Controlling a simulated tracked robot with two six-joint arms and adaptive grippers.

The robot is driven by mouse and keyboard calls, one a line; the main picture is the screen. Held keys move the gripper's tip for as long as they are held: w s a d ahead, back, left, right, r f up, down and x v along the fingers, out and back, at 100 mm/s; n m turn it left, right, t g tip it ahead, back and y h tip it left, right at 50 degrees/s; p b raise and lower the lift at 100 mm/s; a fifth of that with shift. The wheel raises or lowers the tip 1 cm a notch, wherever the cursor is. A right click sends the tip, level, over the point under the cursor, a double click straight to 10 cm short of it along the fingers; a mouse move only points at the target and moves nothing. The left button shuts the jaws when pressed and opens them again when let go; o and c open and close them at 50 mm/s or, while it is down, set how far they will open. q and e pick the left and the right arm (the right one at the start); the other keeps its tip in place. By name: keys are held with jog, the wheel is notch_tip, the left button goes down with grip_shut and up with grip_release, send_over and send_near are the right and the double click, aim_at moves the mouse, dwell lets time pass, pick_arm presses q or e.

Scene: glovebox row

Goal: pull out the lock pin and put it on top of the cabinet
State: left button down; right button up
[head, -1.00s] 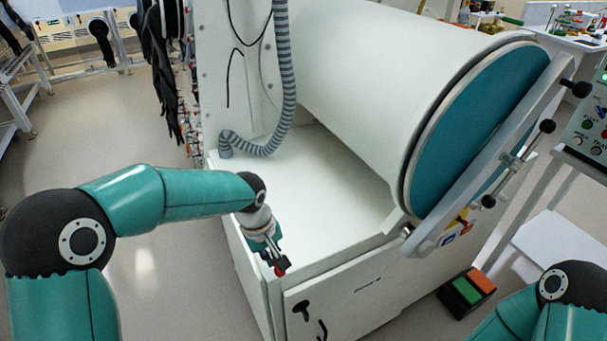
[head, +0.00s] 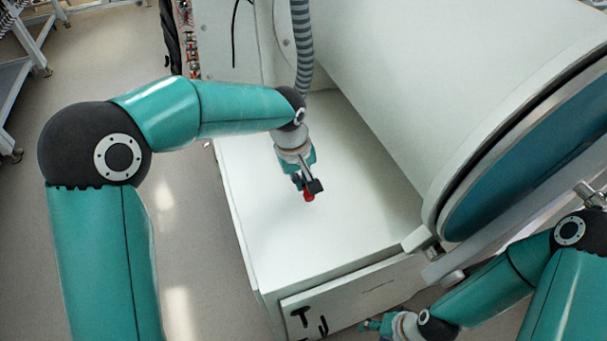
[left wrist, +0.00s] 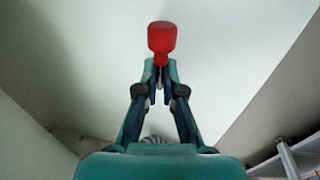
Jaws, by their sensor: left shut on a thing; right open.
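The lock pin (left wrist: 162,38) shows its red head in the left wrist view, at the tips of my left gripper (left wrist: 161,72). My left gripper is shut on it. In the head view the red pin (head: 309,196) points down from my left gripper (head: 306,184), over the white cabinet top (head: 330,235). I cannot tell how far above the top it is. My right gripper (head: 372,325) is low at the bottom of the head view, in front of the cabinet's front face; it is open, with nothing seen in it.
The white cylinder (head: 440,85) with its teal round door (head: 530,150) and grey bar rises right of the cabinet top. A ribbed grey hose (head: 302,50) comes down at the back. The cabinet front has black handles (head: 300,316). The top is otherwise bare.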

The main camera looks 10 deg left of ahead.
aim_at(302, 200)
pick_arm(q)
notch_tip(302, 200, down, 3)
jog(key=shift+w+r+b, duration=0.15)
jog(key=shift+r+b, duration=0.05)
jog(key=shift+b, duration=0.55)
jog(key=shift+f+b, duration=0.85)
jog(key=shift+f, duration=0.5)
jog(key=c, duration=1.2)
grip_release()
jog(key=shift+c, duration=0.2)
notch_tip(302, 200, up, 12)
jog(key=s+a, duration=0.1)
jog(key=shift+s, duration=0.3)
jog(key=shift+f, duration=0.15)
